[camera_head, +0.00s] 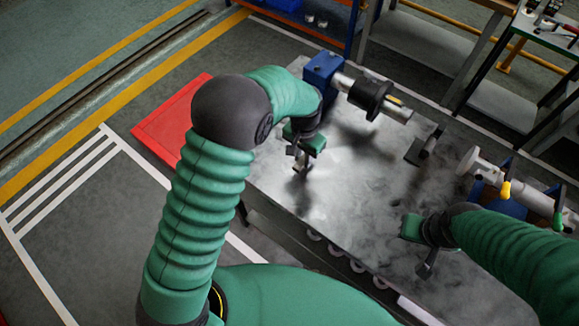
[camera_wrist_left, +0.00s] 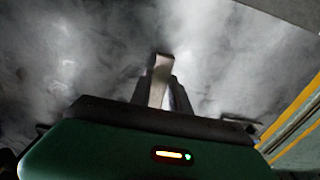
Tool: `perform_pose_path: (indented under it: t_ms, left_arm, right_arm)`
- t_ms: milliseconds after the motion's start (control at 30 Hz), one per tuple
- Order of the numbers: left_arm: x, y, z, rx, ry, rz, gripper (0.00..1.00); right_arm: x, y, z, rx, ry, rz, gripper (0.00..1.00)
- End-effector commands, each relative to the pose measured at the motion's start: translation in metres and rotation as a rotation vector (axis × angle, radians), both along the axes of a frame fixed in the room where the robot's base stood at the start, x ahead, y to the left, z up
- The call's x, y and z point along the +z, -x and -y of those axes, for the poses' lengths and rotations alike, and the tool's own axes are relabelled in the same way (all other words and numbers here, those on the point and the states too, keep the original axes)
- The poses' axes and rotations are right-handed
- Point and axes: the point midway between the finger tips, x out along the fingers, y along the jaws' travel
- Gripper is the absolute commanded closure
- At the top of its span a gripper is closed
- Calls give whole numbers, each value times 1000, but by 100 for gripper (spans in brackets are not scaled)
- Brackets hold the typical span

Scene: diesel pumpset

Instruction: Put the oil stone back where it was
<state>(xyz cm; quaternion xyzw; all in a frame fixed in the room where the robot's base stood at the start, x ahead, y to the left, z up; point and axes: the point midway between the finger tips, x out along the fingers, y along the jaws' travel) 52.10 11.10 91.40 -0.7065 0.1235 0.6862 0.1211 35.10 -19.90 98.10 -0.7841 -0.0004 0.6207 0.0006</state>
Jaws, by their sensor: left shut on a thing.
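My left gripper (camera_head: 300,168) is over the left part of the grey metal bench top (camera_head: 345,185), pointing down. In the left wrist view, its dark fingers (camera_wrist_left: 165,95) are shut on a small pale, narrow bar, which looks like the oil stone (camera_wrist_left: 158,80). The bench top fills the background there; I cannot tell whether the stone touches it. In the head view the stone is too small and dark to make out. My right gripper (camera_head: 427,268) is low over the bench's front right edge; its finger opening is unclear.
A blue block with a shaft and black collar (camera_head: 370,95) stands at the bench's back left. A second shaft assembly (camera_head: 515,185) with yellow and green-tipped handles lies at the right. A small dark block (camera_head: 425,147) sits between them. The bench middle is clear.

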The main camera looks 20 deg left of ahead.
Motion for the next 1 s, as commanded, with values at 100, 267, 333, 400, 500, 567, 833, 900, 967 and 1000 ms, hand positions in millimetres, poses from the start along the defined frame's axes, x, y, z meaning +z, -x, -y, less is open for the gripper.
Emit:
perform_pose_path:
  t_ms: [100, 267, 333, 400, 500, 567, 833, 900, 967, 1000]
  left_arm:
    - [-2, 18, -23, 2, -1, -2, 100]
    - [-10, 28, -34, -1, 0, -4, 100]
    - [-20, 29, -34, -1, -1, -5, 100]
    - [-33, 29, -34, -1, -2, -6, 100]
    - [-41, 28, -34, -2, -2, -2, 100]
    - [-40, 27, -34, -2, -1, -1, 100]
    - [-42, 28, -34, -1, -1, -2, 67]
    - [-42, 27, -34, -1, -2, -2, 58]
    - [-42, 28, -34, -1, -2, -2, 56]
    - [-42, 27, -34, -1, -2, -2, 56]
  right_arm:
    - [6, 0, 0, 0, 0, 0, 100]
    - [7, 0, 0, 0, 0, 0, 100]
    - [8, 0, 0, 0, 0, 0, 100]
    - [10, 0, 0, 0, 0, 0, 100]
    - [10, 0, 0, 0, 0, 0, 100]
    - [10, 0, 0, 0, 0, 0, 100]
    - [9, 0, 0, 0, 0, 0, 100]
    - [9, 0, 0, 0, 0, 0, 100]
    - [9, 0, 0, 0, 0, 0, 100]
    - [9, 0, 0, 0, 0, 0, 100]
